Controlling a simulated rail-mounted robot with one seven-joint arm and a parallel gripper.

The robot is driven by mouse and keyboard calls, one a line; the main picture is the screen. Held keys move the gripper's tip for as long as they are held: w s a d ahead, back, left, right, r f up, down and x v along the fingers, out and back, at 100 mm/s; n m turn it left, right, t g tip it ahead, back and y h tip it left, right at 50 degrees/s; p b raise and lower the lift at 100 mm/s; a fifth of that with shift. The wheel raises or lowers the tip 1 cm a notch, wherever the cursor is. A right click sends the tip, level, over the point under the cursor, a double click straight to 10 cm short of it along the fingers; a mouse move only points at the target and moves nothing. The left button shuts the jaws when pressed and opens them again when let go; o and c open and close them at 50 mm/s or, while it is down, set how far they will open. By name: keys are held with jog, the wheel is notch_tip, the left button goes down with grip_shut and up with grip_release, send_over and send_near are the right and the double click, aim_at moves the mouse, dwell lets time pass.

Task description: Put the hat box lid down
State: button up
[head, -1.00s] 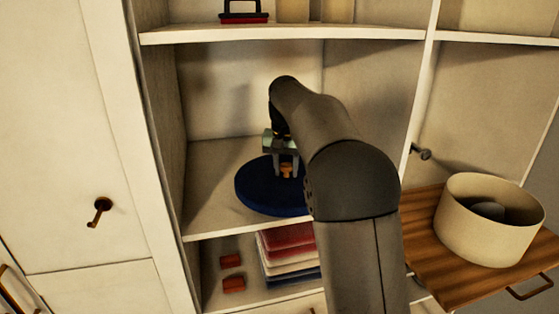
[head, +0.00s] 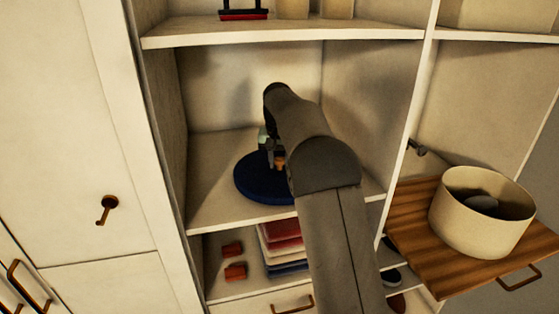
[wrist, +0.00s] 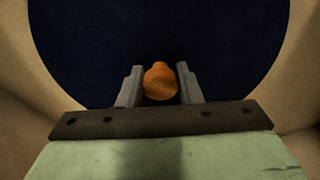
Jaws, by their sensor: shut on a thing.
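The hat box lid (head: 258,187) is a dark blue disc with an orange knob (head: 280,161). It is level in the middle compartment of the cabinet, on or just above the shelf; I cannot tell which. In the wrist view the lid (wrist: 160,32) fills the background, and the knob (wrist: 160,82) sits between the fingers. My gripper (head: 274,158) is shut on the knob from above; it also shows in the wrist view (wrist: 160,84). My arm hides the lid's right part. The round cream hat box (head: 475,225) stands open at the right, with something grey inside.
The hat box stands on a wooden pull-out board (head: 420,245). The lid's compartment has bare shelf (head: 215,165) around it and a shelf (head: 290,32) above. A dividing wall stands right of my arm.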

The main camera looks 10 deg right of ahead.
jog(key=shift+f, duration=0.1)
jog(key=o, duration=1)
